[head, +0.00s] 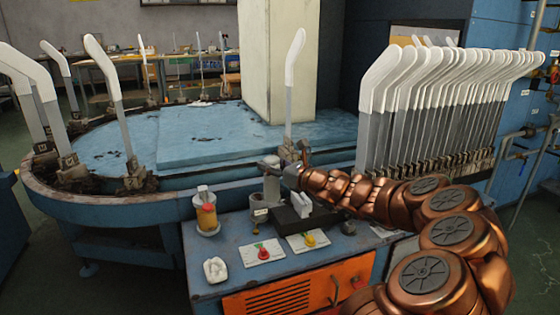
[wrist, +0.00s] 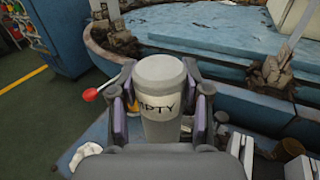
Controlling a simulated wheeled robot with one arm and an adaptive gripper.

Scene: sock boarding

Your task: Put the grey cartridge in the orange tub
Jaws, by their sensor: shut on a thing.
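The grey cartridge (wrist: 160,75) is a pale grey cylinder with dark lettering, partly covered, that ends in "PTY". My gripper (wrist: 160,105) is shut on it, with a finger pad on each side. It stands roughly upright in the wrist view. In the head view the cartridge (head: 271,190) hangs below my gripper (head: 272,170) at the back of the blue bench. I cannot tell whether its bottom touches the bench. I see no clear orange tub in either view; an orange vented panel (head: 300,292) is on the bench front.
A jar with orange contents (head: 207,217) stands left on the bench (head: 235,247). A white crumpled piece (head: 216,269), cards with red (head: 264,253) and yellow (head: 310,240) knobs, and a black block (head: 292,220) lie nearby. Upright white-topped boards (head: 440,110) stand right; a blue round table (head: 190,140) lies behind.

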